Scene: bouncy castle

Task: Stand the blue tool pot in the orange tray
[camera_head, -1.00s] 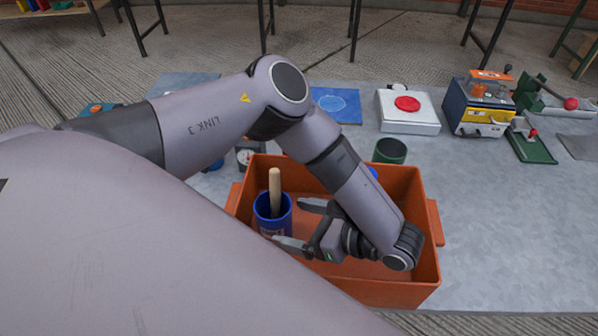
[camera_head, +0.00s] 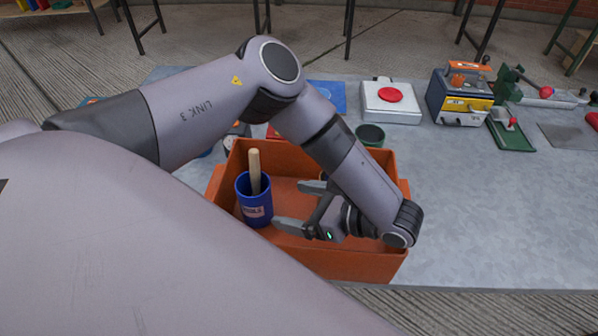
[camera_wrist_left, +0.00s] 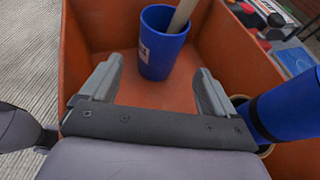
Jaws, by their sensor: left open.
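The blue tool pot (camera_head: 254,207) stands upright inside the orange tray (camera_head: 335,265), at its left end, with a wooden handle (camera_head: 254,170) sticking up out of it. My left gripper (camera_head: 290,207) is open, over the tray, to the right of the pot and apart from it. In the left wrist view the pot (camera_wrist_left: 162,50) stands on the tray floor beyond the open fingers (camera_wrist_left: 155,85), with nothing between them. The tray (camera_wrist_left: 95,25) walls rise around it. My right gripper is not in view.
A second blue object (camera_wrist_left: 285,105) is close beside the gripper at right in the wrist view. Behind the tray are a dark green cup (camera_head: 370,135), a white box with a red button (camera_head: 391,100) and a blue-yellow machine (camera_head: 461,98). The grey table (camera_head: 480,210) is clear at right.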

